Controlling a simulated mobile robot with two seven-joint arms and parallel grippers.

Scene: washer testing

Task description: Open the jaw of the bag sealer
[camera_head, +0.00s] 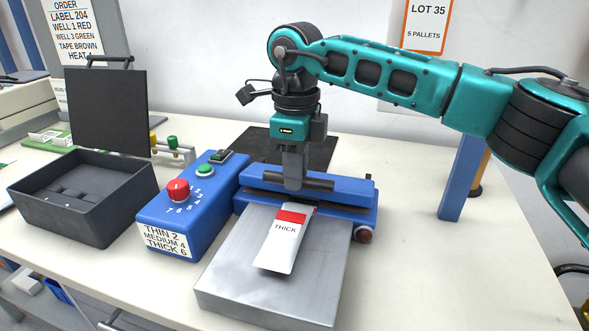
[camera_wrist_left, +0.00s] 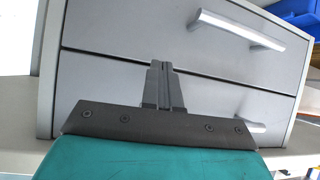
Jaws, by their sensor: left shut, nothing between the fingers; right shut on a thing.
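The blue bag sealer (camera_head: 355,197) stands in the middle of the table, with a dark handle bar (camera_head: 322,184) along the top of its jaw. The jaw lies low over the base; any gap beneath it is hard to make out. My right gripper (camera_head: 294,184) points down and is shut on the handle bar. A white bag (camera_head: 283,245) marked THICK with a red band lies on the metal plate (camera_head: 330,255), its far end at the jaw. My left gripper (camera_wrist_left: 163,70) is shut and empty, in front of grey drawers in the left wrist view.
A blue control box (camera_head: 152,210) with a red knob (camera_head: 178,190) and green button (camera_head: 205,169) stands left of the sealer. An open black box (camera_head: 80,222) is farther left. A blue post (camera_head: 460,180) stands right. The table's right front is clear. Grey drawers (camera_wrist_left: 195,75) face my left gripper.

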